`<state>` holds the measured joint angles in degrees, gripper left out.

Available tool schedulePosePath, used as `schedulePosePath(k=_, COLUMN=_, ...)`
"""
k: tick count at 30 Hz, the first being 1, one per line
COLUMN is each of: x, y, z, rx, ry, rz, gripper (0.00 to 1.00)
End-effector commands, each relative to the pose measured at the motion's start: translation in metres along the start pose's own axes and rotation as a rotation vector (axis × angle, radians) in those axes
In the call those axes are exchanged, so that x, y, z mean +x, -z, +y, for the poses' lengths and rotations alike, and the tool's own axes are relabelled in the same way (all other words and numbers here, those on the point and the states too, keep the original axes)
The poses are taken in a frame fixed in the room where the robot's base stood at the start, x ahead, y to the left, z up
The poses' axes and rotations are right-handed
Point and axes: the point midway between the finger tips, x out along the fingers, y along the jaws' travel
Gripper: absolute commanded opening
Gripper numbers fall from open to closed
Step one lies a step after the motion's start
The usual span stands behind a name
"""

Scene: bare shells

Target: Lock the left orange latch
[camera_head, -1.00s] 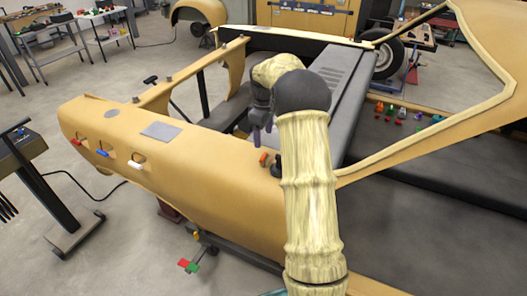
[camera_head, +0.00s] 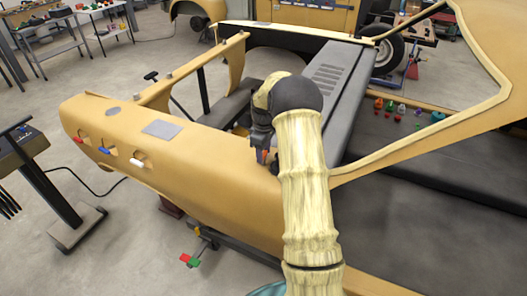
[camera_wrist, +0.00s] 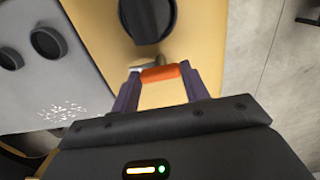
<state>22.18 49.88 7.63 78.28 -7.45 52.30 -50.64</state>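The orange latch (camera_wrist: 160,73) lies between the two purple fingertips of my gripper (camera_wrist: 160,82) in the wrist view. The fingers stand apart, one at each end of the latch; I cannot tell whether they touch it. In the head view the orange latch (camera_head: 262,156) shows as a small spot at my gripper (camera_head: 263,153), on the upper edge of the tan car shell (camera_head: 205,170). My arm and wrist hide part of that area.
A dark round knob (camera_wrist: 148,18) stands just beyond the latch in the wrist view. Red, blue and white handles (camera_head: 137,162) sit on the shell's side at left. Several small colored objects (camera_head: 403,108) lie on the dark deck at right.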

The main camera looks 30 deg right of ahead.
Motion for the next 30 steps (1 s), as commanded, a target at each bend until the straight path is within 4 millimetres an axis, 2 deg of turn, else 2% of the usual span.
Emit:
schedulePosePath(k=1, x=-0.0003, y=0.0001, z=0.0000, rx=0.000, ry=0.000, rz=0.000, gripper=0.34)
schedulePosePath(k=3, x=-0.0004, y=0.0001, z=0.0000, rx=0.000, ry=0.000, rz=0.000, gripper=0.23)
schedulePosePath(k=17, x=-0.0005, y=0.0007, z=-0.0001, rx=0.069, ry=0.000, rz=0.001, gripper=0.23)
schedulePosePath(k=30, x=-0.0003, y=0.0016, z=0.0003, rx=0.383, ry=-0.001, rz=0.003, gripper=0.23)
